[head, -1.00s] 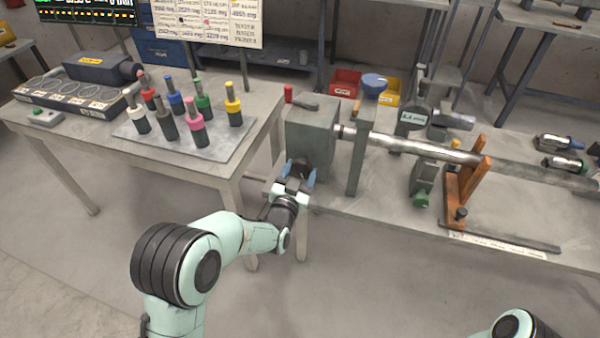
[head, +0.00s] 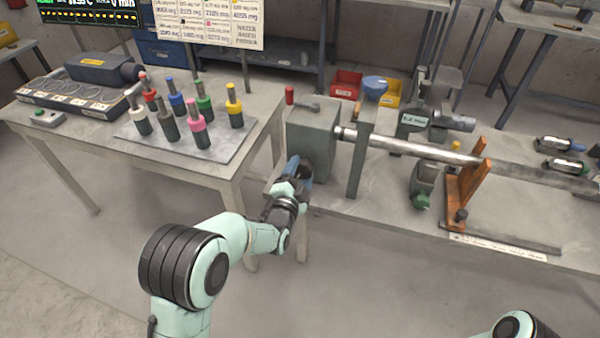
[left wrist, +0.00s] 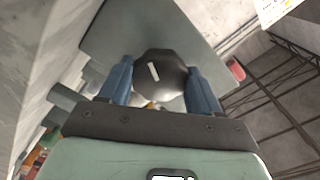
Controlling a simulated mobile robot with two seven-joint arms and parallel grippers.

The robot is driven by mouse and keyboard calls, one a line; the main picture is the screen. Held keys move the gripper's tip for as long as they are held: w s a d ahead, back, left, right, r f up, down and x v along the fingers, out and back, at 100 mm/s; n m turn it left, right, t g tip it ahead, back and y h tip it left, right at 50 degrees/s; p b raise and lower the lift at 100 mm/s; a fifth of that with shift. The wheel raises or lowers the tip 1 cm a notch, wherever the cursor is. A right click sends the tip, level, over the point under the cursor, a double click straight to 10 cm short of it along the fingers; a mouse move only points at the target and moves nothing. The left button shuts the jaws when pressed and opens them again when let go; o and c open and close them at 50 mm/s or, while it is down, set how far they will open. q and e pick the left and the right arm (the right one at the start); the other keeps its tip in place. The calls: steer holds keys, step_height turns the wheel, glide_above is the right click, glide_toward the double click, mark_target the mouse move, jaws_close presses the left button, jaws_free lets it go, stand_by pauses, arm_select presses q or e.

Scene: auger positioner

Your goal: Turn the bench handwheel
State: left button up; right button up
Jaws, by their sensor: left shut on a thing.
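The bench handwheel is a dark round knob (left wrist: 160,76) with a white mark, in the middle of the left wrist view. It sits against the grey box (head: 313,138) at the left end of the bench. The white mark is slightly tilted from upright in that view. My left gripper (head: 300,172) has its blue fingers on opposite sides of the knob, shut on it; the fingers also show in the left wrist view (left wrist: 160,84). In the head view the gripper mostly hides the knob. My right gripper is out of view.
A steel shaft (head: 415,146) runs right from the grey box through an upright plate (head: 360,155) to an orange stand (head: 468,185). A table at left (head: 80,135) holds several colored-top cylinders on a plate (head: 215,150). Open floor (head: 400,285) lies in front.

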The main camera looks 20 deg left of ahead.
arm_select(q)
steer(key=shift+m, duration=0.4)
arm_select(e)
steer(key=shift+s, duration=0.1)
arm_select(q)
steer(key=o, duration=1)
steer(key=shift+s, duration=0.1)
steer(key=s, duration=1.3)
steer(key=shift+s+a+p, duration=0.15)
steer(key=shift+a+p, duration=0.05)
steer(key=shift+p, duration=0.15)
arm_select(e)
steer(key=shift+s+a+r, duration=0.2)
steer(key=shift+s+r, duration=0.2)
